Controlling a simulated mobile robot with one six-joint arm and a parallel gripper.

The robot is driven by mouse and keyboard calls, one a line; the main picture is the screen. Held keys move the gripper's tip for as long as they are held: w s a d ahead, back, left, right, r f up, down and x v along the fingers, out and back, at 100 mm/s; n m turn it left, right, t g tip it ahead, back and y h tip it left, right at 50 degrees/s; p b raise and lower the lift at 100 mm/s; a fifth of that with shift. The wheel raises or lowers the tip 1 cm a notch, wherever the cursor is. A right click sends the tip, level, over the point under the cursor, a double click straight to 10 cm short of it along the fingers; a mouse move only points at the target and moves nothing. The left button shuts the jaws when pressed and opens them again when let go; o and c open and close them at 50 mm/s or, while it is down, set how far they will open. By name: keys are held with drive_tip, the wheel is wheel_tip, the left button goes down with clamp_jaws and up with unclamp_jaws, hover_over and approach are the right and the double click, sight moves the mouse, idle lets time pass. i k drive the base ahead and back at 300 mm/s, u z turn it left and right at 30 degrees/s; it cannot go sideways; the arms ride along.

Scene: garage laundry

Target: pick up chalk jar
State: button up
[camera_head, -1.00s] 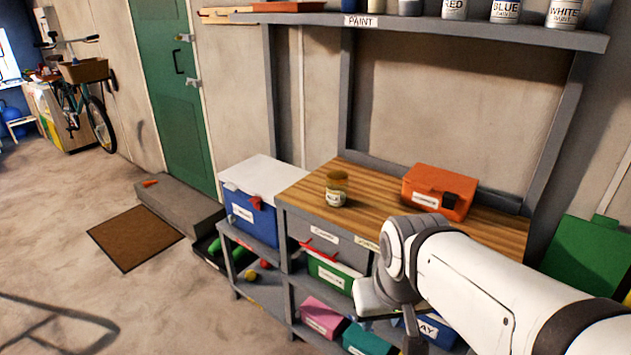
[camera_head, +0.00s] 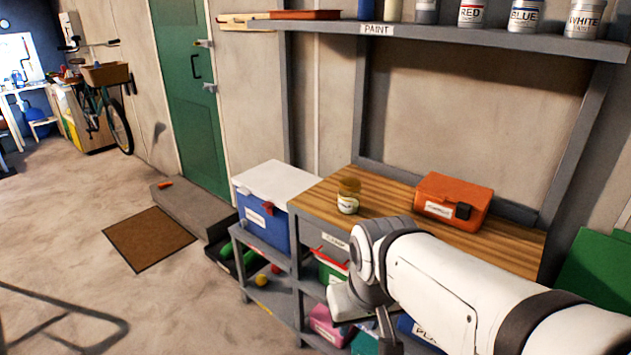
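A small jar with a brownish upper part and a pale label (camera_head: 348,196) stands upright on the wooden top of the workbench (camera_head: 385,187), near its left end. I take it for the chalk jar, though I cannot read its label. My white arm comes in from the lower right and ends in front of the bench, lower than the jar and apart from it. My gripper (camera_head: 385,335) is partly in view at the bottom edge, pointing down. Its fingertips are not clear, so I cannot tell whether it is open.
An orange toolbox (camera_head: 452,201) sits on the bench right of the jar. A blue cooler with a white lid (camera_head: 268,207) stands left of the bench. A shelf with paint cans (camera_head: 430,36) hangs above. Coloured bins (camera_head: 328,322) fill the lower shelves. Floor at left is open around a brown mat (camera_head: 149,238).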

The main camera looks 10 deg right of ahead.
sight(348, 202)
drive_tip(key=i, duration=0.9)
